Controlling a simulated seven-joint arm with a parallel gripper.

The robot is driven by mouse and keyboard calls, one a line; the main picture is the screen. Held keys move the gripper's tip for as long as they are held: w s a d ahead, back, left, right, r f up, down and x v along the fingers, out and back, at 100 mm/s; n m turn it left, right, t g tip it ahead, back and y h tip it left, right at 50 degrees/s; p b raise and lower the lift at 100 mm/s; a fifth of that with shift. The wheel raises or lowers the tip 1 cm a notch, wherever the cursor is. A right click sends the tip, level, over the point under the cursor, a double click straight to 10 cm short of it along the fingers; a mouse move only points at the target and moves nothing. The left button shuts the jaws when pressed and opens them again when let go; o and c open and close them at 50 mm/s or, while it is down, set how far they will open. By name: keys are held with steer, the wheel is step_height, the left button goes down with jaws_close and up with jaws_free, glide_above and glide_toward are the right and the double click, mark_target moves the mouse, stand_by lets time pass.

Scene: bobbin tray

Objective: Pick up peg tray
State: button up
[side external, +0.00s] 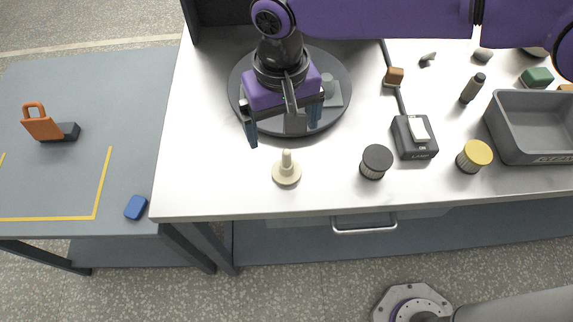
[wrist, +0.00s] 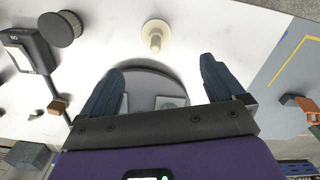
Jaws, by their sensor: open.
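No thing here is clearly marked as the peg tray. A pale square plate (side external: 333,99) lies on a dark round disc (side external: 341,73), with a short grey-green peg (side external: 327,83) on it, partly behind my gripper. In the wrist view, pale squares (wrist: 171,102) show on the disc (wrist: 150,78) between my fingers. A cream round base with an upright peg (side external: 287,172) stands in front of the disc; it also shows in the wrist view (wrist: 156,36). My gripper (side external: 286,130) is open and empty above the disc, pointing down; its fingers also show in the wrist view (wrist: 161,66).
A dark-topped spool (side external: 376,161), a yellow-topped spool (side external: 474,156) and a lamp switch box (side external: 414,137) stand to the right. A grey bin (side external: 500,125) is at the far right. A blue block (side external: 136,207) lies on the lower left table. The bench's front left is clear.

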mark_target(283, 155)
step_height(283, 155, down, 9)
steer(key=shift+r, duration=0.1)
steer(key=shift+w+d+f, duration=0.1)
steer(key=shift+d+f, duration=0.1)
steer(key=shift+f, duration=1.15)
steer(key=shift+w+d+f, duration=0.1)
steer(key=shift+d+f, duration=0.05)
steer(key=shift+f, duration=1.15)
steer(key=c, duration=1.2)
steer(key=shift+o, duration=0.2)
steer(key=shift+r, duration=0.1)
